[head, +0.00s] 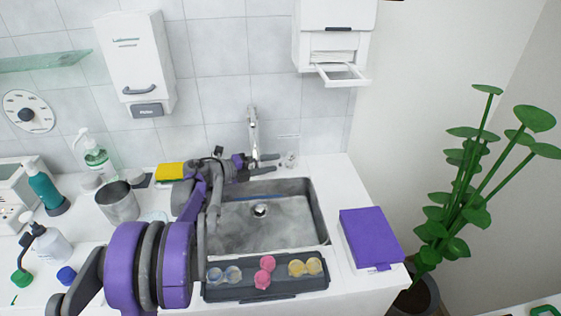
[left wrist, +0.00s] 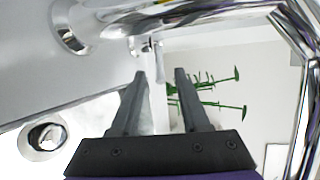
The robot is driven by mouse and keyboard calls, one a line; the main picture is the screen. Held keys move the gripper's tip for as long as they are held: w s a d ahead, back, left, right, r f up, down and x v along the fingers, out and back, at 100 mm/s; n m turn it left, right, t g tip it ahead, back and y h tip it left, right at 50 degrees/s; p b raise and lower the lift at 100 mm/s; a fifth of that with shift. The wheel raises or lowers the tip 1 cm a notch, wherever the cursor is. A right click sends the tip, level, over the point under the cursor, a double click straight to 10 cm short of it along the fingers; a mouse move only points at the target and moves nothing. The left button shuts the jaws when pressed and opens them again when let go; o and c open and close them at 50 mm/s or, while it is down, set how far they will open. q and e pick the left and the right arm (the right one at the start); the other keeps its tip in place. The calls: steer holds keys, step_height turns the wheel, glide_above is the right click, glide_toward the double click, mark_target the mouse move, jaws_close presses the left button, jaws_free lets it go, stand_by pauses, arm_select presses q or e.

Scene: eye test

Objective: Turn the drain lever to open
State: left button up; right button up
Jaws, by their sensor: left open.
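A small light fitting (head: 290,159), which looks like the drain lever, stands on the sink's back ledge, right of the chrome faucet (head: 254,130). Its position, open or shut, is too small to tell. My left gripper (head: 275,163) reaches in from the left, low by the faucet, with its fingertips just short of this fitting. In the left wrist view my left gripper (left wrist: 160,74) is open with nothing between its fingers. A small chrome piece (left wrist: 148,46) shows beyond the fingertips; it may be the lever. My right gripper is in neither view.
The steel sink (head: 290,229) lies below the gripper, its drain (head: 260,210) uncovered. A purple-topped box (head: 369,236) stands right, a steel cup (head: 118,203) left. Chrome faucet tubing (left wrist: 130,30) passes close to the gripper.

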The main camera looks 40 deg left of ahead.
arm_select(q)
steer(key=v, duration=0.6)
stand_by(0.4)
